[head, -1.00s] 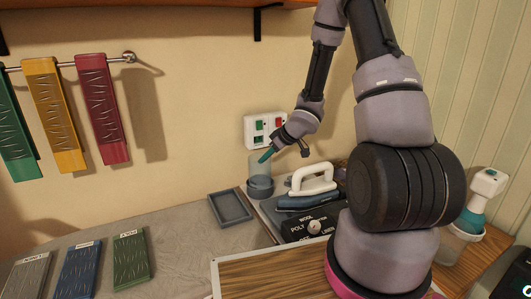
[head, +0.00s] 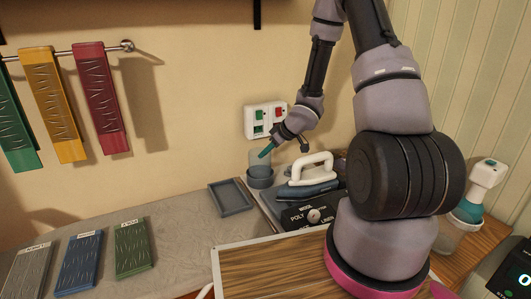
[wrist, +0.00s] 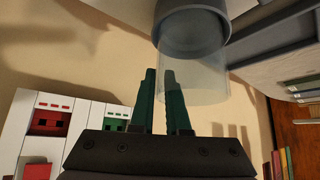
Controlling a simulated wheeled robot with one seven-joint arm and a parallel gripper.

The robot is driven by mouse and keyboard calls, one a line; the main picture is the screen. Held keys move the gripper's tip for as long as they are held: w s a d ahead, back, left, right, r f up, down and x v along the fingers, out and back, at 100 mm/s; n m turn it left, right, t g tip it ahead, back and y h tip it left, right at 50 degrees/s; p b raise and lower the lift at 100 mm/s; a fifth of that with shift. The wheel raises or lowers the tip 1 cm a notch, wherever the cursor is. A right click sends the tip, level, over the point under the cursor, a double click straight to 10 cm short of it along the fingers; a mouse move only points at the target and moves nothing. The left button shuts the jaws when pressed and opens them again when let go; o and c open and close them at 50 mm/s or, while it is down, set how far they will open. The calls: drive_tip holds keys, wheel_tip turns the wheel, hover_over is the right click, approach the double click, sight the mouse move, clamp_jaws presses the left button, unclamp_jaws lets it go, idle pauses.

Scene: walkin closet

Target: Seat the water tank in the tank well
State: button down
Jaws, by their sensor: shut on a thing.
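The water tank (head: 257,158) is a clear, pale cylinder at the left end of the ironing station, below the wall switches. My gripper (head: 266,151) is at its upper part, with green fingers shut on it. A round dark grey cup, seemingly the tank well (head: 260,178), is directly under the tank. In the wrist view, the fingers (wrist: 160,75) are close together against the clear tank wall (wrist: 208,85), and the grey cup (wrist: 192,35) is at the tank's far end. I cannot tell whether the tank's bottom is inside the cup or just above it.
An iron (head: 308,180) with a white handle stands right of the tank, behind a black fabric dial (head: 314,215). An empty grey tray (head: 231,198) lies to the left. White switch boxes (head: 262,119) are on the wall close behind my gripper. A white-topped bottle (head: 487,180) stands far right.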

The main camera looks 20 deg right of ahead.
drive_tip(key=c, duration=0.8)
unclamp_jaws()
drive_tip(key=v, duration=1)
drive_tip(key=shift+s+d+r, duration=0.15)
drive_tip(key=shift+s+r, duration=0.05)
drive_tip(key=shift+r, duration=0.1)
